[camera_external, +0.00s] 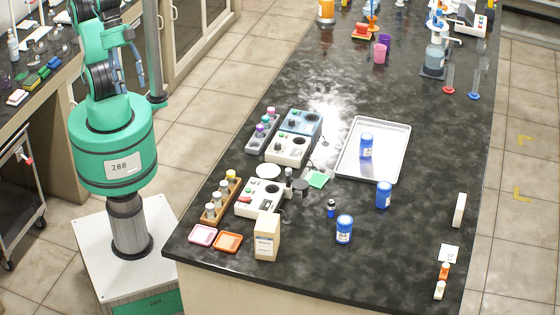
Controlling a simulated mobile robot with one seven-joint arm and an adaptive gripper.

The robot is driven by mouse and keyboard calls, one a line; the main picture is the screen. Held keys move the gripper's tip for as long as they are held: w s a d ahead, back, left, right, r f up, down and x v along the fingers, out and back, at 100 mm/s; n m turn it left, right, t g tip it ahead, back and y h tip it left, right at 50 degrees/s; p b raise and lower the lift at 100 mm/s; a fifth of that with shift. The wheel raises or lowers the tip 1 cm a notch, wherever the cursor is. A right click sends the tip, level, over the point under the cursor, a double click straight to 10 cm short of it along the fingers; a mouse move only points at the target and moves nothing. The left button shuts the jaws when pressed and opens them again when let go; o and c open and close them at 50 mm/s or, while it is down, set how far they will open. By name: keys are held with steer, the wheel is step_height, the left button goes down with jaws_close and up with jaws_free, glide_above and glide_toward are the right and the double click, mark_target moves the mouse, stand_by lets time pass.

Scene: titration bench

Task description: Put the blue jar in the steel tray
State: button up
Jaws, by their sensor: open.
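The steel tray (391,164) lies flat on the dark bench, right of the middle. A blue jar (366,146) with a white label stands upright inside the tray. A second blue jar (384,194) stands on the bench just beyond the tray's near right corner. A third blue jar (344,229) stands closer to the front of the bench. My gripper (136,66) is at the upper left, beside my folded arm, far from the jars and tray. It is small in view, open, with nothing seen in it.
Devices (290,148) and a vial rack (221,200) stand left of the tray. A cardboard box (267,236), a small dark blue vial (331,208) and pink and orange dishes (228,241) are near the front.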

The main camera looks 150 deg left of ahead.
steer(key=s+d, duration=0.1)
steer(key=s+d+f+m, duration=0.1)
steer(key=s, duration=0.1)
steer(key=shift+f+b, duration=0.65)
steer(key=shift+f, duration=0.05)
